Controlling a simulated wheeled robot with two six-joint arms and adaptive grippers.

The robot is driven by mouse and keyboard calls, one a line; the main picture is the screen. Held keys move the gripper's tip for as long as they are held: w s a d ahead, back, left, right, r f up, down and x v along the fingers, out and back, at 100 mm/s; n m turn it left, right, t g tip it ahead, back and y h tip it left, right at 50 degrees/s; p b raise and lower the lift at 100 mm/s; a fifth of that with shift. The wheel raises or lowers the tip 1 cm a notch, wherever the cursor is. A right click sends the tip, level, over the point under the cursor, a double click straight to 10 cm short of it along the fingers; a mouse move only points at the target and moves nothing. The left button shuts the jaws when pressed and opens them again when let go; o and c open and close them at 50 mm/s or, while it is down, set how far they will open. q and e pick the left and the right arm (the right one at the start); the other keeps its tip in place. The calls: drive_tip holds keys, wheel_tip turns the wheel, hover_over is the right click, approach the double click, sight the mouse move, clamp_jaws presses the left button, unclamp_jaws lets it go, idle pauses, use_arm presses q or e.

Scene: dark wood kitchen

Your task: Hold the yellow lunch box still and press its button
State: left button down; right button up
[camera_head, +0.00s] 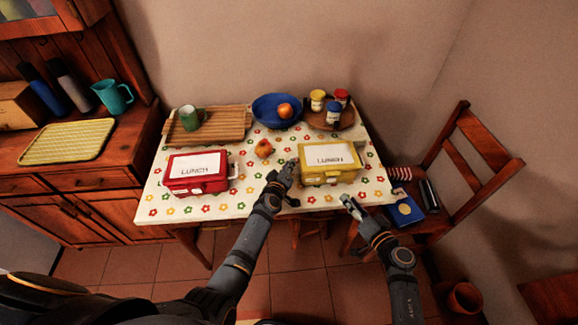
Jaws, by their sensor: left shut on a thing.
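The yellow lunch box (331,177) sits upright near the front right of the table, with a white "LUNCH" label on its lid. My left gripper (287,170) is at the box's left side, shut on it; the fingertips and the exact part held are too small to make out. My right gripper (347,199) is in front of the table edge, just below and right of the box, apart from it. Whether its fingers are open or shut is unclear. The button cannot be made out at this size.
A red lunch box (197,185) stands on the left of the flowered table (260,200). An orange fruit (264,149) lies between the boxes. Behind are a wooden board (225,128), a blue bowl (266,108) and several jars. A chair (480,150) stands right.

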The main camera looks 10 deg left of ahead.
drive_tip(key=shift+c, duration=1)
drive_tip(key=w+d+r+t+h, duration=0.1)
drive_tip(key=w+d+r, duration=0.1)
drive_tip(key=w+d+r+t+h, duration=0.1)
drive_tip(key=w+d+r+t, duration=0.1)
drive_tip(key=r, duration=0.1)
drive_tip(key=shift+w+d+h, duration=0.2)
drive_tip(key=shift+w+h, duration=0.05)
drive_tip(key=shift+h, duration=0.15)
clamp_jaws()
drive_tip(key=w+d+r+n+g+h, duration=0.1)
drive_tip(key=w+d+r+h, duration=0.1)
drive_tip(key=d+h, duration=0.4)
drive_tip(key=w+d+r+g+h, duration=0.1)
drive_tip(key=w+d+h, duration=0.25)
drive_tip(key=d, duration=0.35)
drive_tip(key=s+a+n+g+y, duration=0.4)
drive_tip(key=a+n, duration=0.4)
drive_tip(key=n, duration=0.2)
drive_tip(key=s+a+n+g+y, duration=0.5)
drive_tip(key=a+n, duration=0.3)
drive_tip(key=n, duration=0.2)
drive_tip(key=shift+s+a+f+n+g, duration=0.2)
drive_tip(key=shift+s+f+n+g, duration=0.15)
drive_tip(key=shift+s, duration=0.3)
